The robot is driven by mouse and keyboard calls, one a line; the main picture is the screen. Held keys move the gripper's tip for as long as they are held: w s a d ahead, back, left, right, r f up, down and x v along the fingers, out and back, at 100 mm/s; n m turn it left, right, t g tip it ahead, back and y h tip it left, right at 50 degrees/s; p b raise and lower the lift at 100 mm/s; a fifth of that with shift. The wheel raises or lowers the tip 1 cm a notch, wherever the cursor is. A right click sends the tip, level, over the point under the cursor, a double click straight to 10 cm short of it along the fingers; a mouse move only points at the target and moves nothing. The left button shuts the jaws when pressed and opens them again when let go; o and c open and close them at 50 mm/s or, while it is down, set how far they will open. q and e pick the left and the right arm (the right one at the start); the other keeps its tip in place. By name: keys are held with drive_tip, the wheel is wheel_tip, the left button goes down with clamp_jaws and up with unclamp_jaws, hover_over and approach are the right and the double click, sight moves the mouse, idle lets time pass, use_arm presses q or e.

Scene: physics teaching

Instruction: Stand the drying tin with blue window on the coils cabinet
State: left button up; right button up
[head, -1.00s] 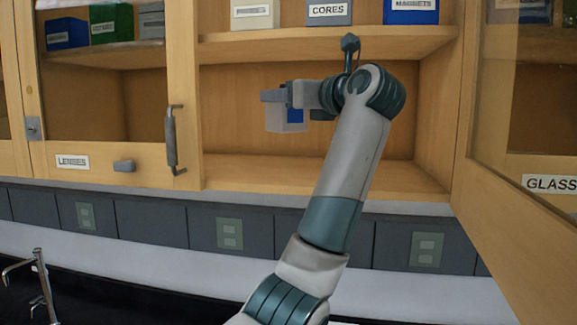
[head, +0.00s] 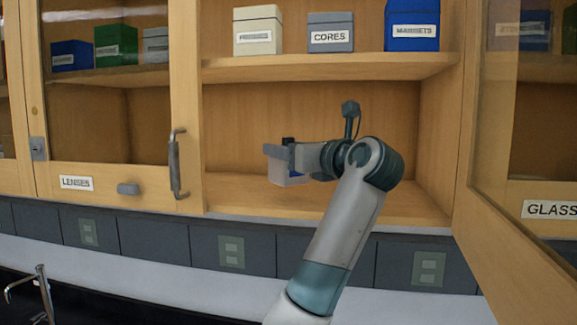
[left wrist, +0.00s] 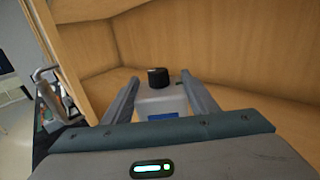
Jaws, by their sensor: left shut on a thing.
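The drying tin (head: 284,178) is a pale box with a blue window and a black cap. My left gripper (head: 283,152) is shut on it and holds it upright inside the open middle cabinet (head: 330,207), low over the bottom shelf. I cannot tell whether its base touches the shelf. In the left wrist view the tin (left wrist: 160,101) stands between the two fingers (left wrist: 163,92), its blue window partly hidden by the gripper body. No coils label is readable on the cabinet. My right gripper is out of view.
The shelf above holds a cream box (head: 257,31), a grey CORES box (head: 331,34) and a blue MAGNETS box (head: 412,27). The open glass door (head: 470,232) stands at the right. A closed LENSES door (head: 108,184) is at the left. The bottom shelf is otherwise clear.

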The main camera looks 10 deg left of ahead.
use_arm(q)
wheel_tip(320, 180, down, 2)
drive_tip(key=shift+f+p, duration=0.25)
drive_tip(key=shift+p, duration=0.6)
drive_tip(key=shift+a+f, duration=0.1)
drive_tip(key=shift+f, duration=0.45)
drive_tip(key=shift+f, duration=0.15)
drive_tip(key=o, duration=1.6)
